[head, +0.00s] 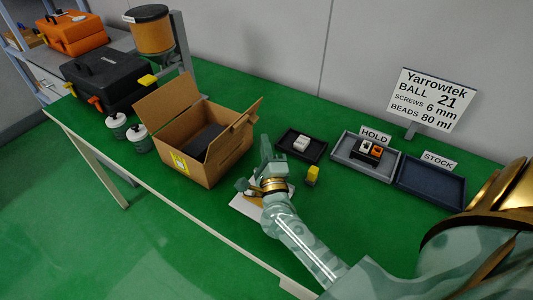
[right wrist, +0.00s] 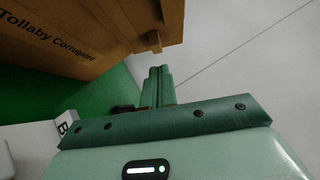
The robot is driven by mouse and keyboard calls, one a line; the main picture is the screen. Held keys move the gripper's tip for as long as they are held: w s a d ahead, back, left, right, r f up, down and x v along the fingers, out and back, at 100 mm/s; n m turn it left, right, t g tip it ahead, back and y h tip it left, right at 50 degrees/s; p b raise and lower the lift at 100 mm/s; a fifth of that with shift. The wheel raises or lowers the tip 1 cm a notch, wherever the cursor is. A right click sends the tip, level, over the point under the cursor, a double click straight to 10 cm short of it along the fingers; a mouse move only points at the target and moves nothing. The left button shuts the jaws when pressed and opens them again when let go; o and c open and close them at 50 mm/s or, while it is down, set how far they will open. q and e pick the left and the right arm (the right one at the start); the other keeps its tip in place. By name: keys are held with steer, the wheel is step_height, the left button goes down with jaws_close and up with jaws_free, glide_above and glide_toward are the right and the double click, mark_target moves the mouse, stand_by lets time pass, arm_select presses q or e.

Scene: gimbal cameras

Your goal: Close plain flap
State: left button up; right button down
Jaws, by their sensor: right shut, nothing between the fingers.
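An open cardboard box (head: 200,165) stands on the green bench in the head view, with a dark item (head: 205,138) inside. A tall flap (head: 167,103) stands up at its left, and another flap (head: 238,128) is raised along its right side. A yellow label is on the front wall. In the right wrist view, printed cardboard (right wrist: 75,35) reading "Tollaby Corrugated" fills the upper left. My right gripper (head: 265,142) is shut and empty, just right of the box; its fingers (right wrist: 160,72) point toward the cardboard's lower edge, with contact unclear. My left gripper is out of view.
Two white-lidded jars (head: 137,140), a black case (head: 103,80) and a hopper (head: 152,35) are on the left. A white sheet (head: 243,206) lies under my arm.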

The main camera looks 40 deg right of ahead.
mark_target(238, 132)
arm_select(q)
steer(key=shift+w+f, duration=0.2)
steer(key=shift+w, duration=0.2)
arm_select(e)
steer(key=shift+x, duration=2.2)
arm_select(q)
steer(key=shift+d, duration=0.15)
